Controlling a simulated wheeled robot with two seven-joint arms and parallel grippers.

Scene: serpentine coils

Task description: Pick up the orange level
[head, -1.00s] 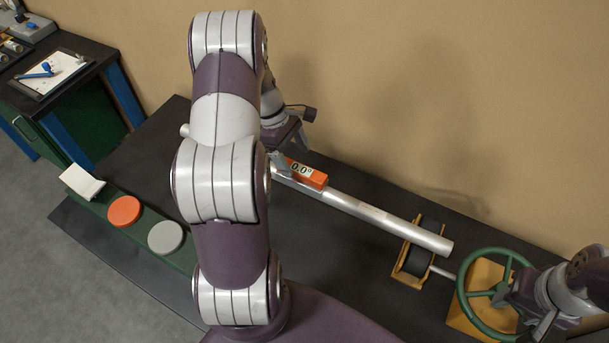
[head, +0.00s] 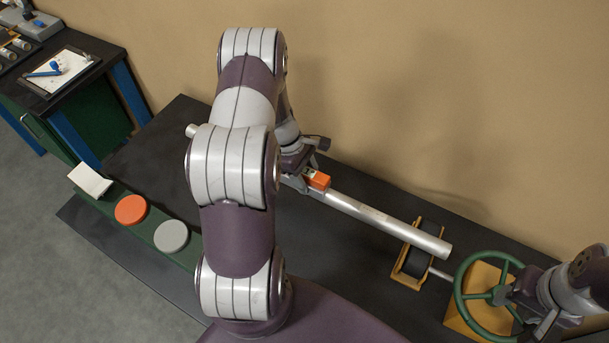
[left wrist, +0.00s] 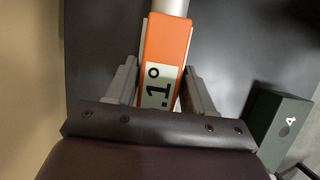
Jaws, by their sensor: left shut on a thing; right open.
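The orange level (head: 318,180) is a small orange block with a pale digital display; in the left wrist view (left wrist: 167,42) part of the reading, ".1°", shows. It is at the silver pipe (head: 380,220), lined up with it; I cannot tell whether it still touches the pipe. My left gripper (head: 300,180) is shut on the level, with one finger on each side of it in the left wrist view (left wrist: 160,88). My arm hides part of the pipe in the head view. My right gripper (head: 540,325) is open near the green handwheel, at the lower right.
The green handwheel (head: 459,290) stands on a yellow base at the right. A yellow roller support (head: 412,268) is under the pipe. An orange disc (head: 131,209) and a grey disc (head: 171,236) are on the green strip at left. A side table with a clipboard (head: 60,70) stands behind.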

